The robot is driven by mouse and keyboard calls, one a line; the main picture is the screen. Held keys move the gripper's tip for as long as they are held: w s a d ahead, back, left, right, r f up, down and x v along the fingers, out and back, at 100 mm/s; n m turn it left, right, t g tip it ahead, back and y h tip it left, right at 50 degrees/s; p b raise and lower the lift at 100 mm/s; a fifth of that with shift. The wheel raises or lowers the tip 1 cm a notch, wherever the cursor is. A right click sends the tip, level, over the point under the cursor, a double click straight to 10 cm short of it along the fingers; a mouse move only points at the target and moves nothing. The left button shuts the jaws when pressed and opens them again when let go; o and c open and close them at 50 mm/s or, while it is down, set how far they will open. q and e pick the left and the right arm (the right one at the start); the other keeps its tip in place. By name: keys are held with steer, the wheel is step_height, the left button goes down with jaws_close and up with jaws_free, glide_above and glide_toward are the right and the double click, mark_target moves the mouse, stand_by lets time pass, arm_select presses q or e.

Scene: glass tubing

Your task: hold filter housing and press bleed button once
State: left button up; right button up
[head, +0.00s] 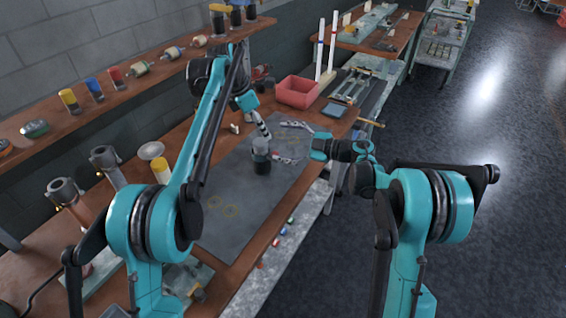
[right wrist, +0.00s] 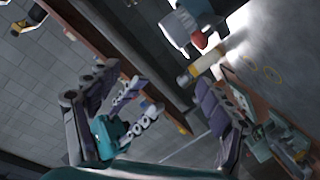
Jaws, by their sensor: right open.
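The filter housing (head: 261,160), a small upright cylinder with a dark lower part and a paler top, stands on the dark mat in the head view. My left gripper (head: 263,126) points down at its top from behind; its fingers overlap in this view, and touching or apart is unclear. My right gripper (head: 296,143) is open to the right of the housing, with its two fingers apart and pointing left. The right wrist view shows the spread fingers of my right gripper (right wrist: 158,115). The bleed button is too small to make out.
The dark mat (head: 225,232) has yellow ring marks and a clear front area. A red bin (head: 297,92) and a flat dark device (head: 334,110) stand farther back. Small coloured pieces lie along the front edge.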

mark_target(264, 164)
steer(key=f+m, duration=0.2)
steer(key=f, duration=0.1)
steer(key=w+f+m+g+h, duration=0.1)
steer(key=f+m, duration=0.1)
steer(key=f, duration=0.2)
steer(key=w+f+m+g+h, duration=0.1)
steer(key=f+m, duration=0.1)
steer(key=f, duration=0.2)
steer(key=shift+w, duration=0.25)
steer(key=shift+w+a+f+m, duration=0.1)
steer(key=shift+f+m, duration=0.2)
steer(key=shift+m, duration=0.1)
steer(key=x, duration=0.7)
steer(key=shift+a+f, duration=0.15)
steer(key=shift+a, duration=0.1)
